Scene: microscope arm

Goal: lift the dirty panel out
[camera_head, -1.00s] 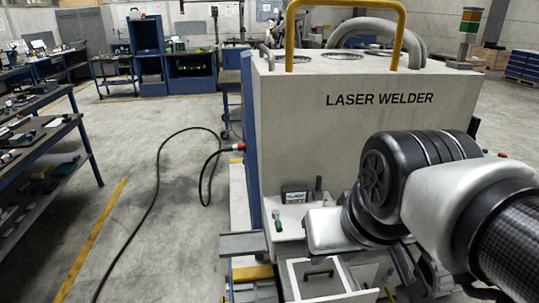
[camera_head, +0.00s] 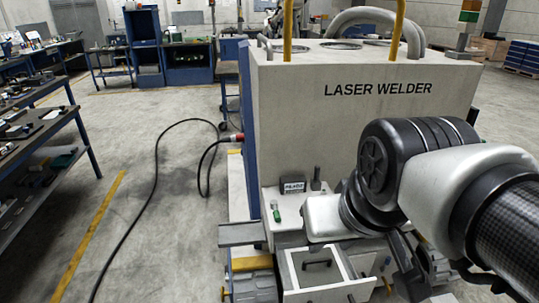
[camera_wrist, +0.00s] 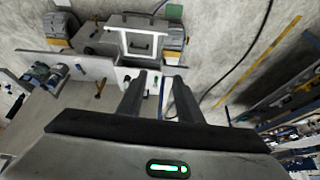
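I cannot pick out the dirty panel for certain. A pale open-topped box (camera_head: 348,292) with a dark handle (camera_head: 318,264) on an inner plate sits low at the front of the laser welder (camera_head: 400,120). The box also shows as a white frame near the top of the wrist view (camera_wrist: 128,42). My gripper (camera_wrist: 159,76) is open, its two dark fingers apart with nothing between them. The fingers point toward the box and seem short of it. In the head view my arm covers part of the welder's front, and the fingers cannot be made out.
A green-topped small item (camera_head: 276,211) and a dark labelled block (camera_head: 293,187) stand on the ledge above the box. A grey plate (camera_head: 240,235) juts out at left. A black cable (camera_head: 155,190) lies on the floor. A shelf bench (camera_head: 50,140) stands at far left.

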